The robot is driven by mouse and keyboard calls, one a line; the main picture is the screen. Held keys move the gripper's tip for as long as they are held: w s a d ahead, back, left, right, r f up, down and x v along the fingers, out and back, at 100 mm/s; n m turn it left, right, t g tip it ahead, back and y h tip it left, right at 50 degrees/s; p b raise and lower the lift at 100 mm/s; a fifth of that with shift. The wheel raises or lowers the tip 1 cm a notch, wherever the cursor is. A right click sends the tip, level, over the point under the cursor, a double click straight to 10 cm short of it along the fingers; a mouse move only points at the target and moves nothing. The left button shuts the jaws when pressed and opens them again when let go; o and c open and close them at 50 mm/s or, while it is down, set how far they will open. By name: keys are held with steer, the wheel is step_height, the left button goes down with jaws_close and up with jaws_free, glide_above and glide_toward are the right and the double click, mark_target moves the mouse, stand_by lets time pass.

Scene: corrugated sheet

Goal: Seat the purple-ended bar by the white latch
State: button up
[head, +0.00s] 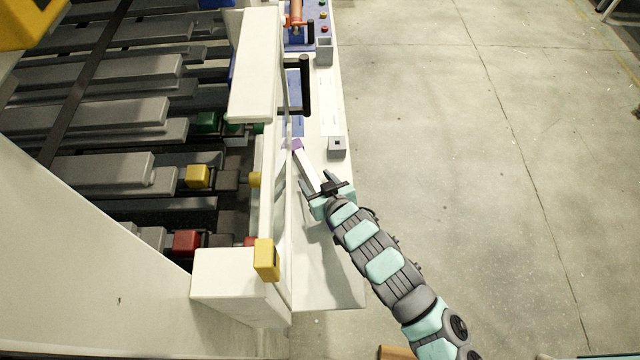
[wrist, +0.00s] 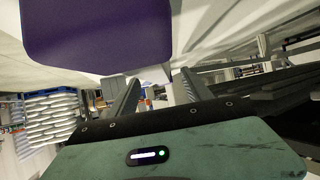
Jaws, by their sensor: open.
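The purple-ended bar is a pale bar (head: 308,168) with a purple end (head: 293,144), lying aslant on the white ledge beside the machine in the head view. My gripper (head: 319,183) is at the bar's near end, with its jaws open and one finger on either side in that view; contact cannot be told. In the wrist view a large purple face (wrist: 95,35) fills the upper left, close to the camera, above the open fingers (wrist: 160,95). I cannot make out for certain which part is the white latch.
A grey block with a dark top (head: 337,147) sits on the ledge right of the bar. A black handle (head: 304,86) stands further back. A white machine frame (head: 255,75) with rows of grey bars lies left. The floor (head: 480,150) right is clear.

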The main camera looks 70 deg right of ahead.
steer(key=shift+s+a+r+p, duration=0.15)
steer(key=shift+s+r+p, duration=0.1)
steer(key=shift+p, duration=0.05)
steer(key=p+v, duration=0.5)
steer(key=v, duration=0.5)
steer(key=shift+o, duration=0.4)
steer(key=shift+s+a+r+p, duration=0.25)
steer(key=shift+s+a+p, duration=0.15)
steer(key=shift+a, duration=0.1)
